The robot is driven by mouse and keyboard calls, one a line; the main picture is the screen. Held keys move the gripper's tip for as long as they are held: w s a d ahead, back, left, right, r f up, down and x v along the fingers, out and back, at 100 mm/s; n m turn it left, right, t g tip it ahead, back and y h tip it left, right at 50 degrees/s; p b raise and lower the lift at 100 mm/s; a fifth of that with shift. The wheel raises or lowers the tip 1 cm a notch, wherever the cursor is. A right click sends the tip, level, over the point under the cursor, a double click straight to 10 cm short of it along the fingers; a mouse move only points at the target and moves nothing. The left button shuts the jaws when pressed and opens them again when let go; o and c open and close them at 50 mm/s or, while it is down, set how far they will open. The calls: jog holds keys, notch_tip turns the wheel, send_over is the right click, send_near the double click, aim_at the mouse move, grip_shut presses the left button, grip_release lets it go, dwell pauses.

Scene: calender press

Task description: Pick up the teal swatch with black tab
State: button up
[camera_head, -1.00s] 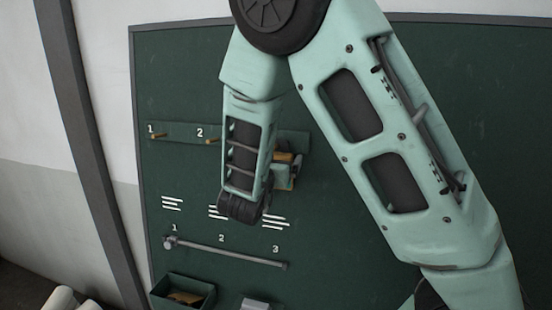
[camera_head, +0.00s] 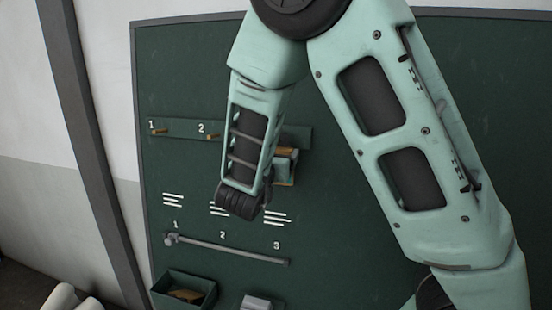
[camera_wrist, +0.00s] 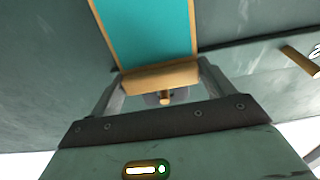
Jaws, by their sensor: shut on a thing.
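In the wrist view a teal swatch (camera_wrist: 148,30) with tan side edges runs up out of the frame. A tan bar (camera_wrist: 160,78) crosses its near end. My gripper (camera_wrist: 160,88) has one finger at each end of this bar and is shut on it. A short tan peg end (camera_wrist: 165,96) shows just below the bar; I cannot tell whether the swatch touches it. I can make out no black tab. In the head view, a small part of the swatch (camera_head: 286,168) shows beside my forearm, close to the board; my fingers are mostly hidden there.
The dark green board (camera_head: 350,250) carries a rail with tan pegs, peg 1 (camera_head: 158,131) and peg 2 (camera_head: 211,136); the third place is mostly hidden. Lower are a grey bar (camera_head: 228,249), an open bin (camera_head: 184,292) and a light grey block (camera_head: 256,303).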

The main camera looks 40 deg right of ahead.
jog(key=b+v, duration=0.3)
jog(key=v, duration=1.4)
jog(key=shift+b, duration=0.4)
jog(key=shift+r+p, duration=0.3)
jog(key=shift+p, duration=0.2)
jog(key=shift+a, duration=0.1)
jog(key=v, duration=0.2)
jog(key=p+v, duration=0.1)
jog(key=v, duration=0.1)
jog(key=shift+s+a+r, duration=0.1)
jog(key=shift+s+r, duration=0.05)
jog(key=shift+r, duration=0.25)
dwell(0.3)
jog(key=v, duration=0.6)
jog(key=shift+p, duration=0.4)
dwell(0.8)
